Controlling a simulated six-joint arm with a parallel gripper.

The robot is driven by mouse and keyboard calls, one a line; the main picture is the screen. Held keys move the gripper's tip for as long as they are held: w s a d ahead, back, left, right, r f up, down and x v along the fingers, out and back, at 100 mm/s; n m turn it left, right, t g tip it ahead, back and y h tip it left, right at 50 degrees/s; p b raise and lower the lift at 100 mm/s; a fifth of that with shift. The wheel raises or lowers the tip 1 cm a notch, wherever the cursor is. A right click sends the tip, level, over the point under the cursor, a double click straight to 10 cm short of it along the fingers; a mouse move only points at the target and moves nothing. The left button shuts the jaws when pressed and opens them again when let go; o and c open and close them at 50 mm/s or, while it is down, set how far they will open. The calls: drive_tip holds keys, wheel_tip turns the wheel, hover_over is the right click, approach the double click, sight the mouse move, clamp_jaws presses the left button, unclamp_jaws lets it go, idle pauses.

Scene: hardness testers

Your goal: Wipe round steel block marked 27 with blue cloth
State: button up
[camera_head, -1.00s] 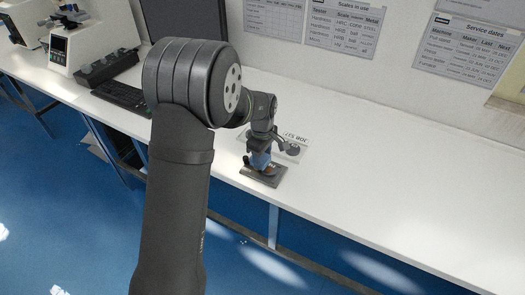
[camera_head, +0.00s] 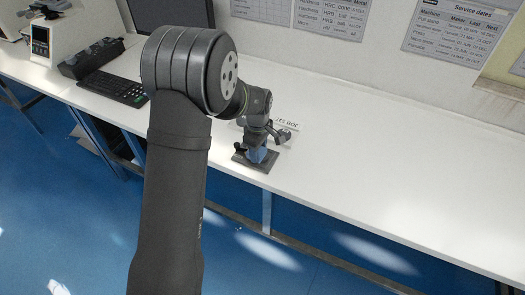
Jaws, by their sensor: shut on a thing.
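My gripper (camera_head: 257,148) is at the front edge of the white bench, pointing down. The cloth is over a dark flat plate (camera_head: 242,159) near the bench's front edge. Whether the cloth touches anything on the plate is too small to tell. I cannot make out the round steel block marked 27 or any number; it may be hidden by the gripper and cloth.
A lettered white sign (camera_head: 287,124) and small dark items stand just behind the gripper. A black keyboard (camera_head: 112,88), a monitor (camera_head: 170,14) and a tester (camera_head: 55,40) are at the left. The white bench (camera_head: 400,165) is clear to the right.

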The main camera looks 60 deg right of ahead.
drive_tip(key=shift+w, duration=0.9)
drive_tip(key=shift+s, duration=2.2)
drive_tip(key=shift+w, duration=2.3)
drive_tip(key=shift+s, duration=2.4)
drive_tip(key=shift+w, duration=2.3)
drive_tip(key=shift+s, duration=2)
drive_tip(key=shift+s+r, duration=0.1)
drive_tip(key=shift+s, duration=0.15)
wheel_tip(320, 180, up, 8)
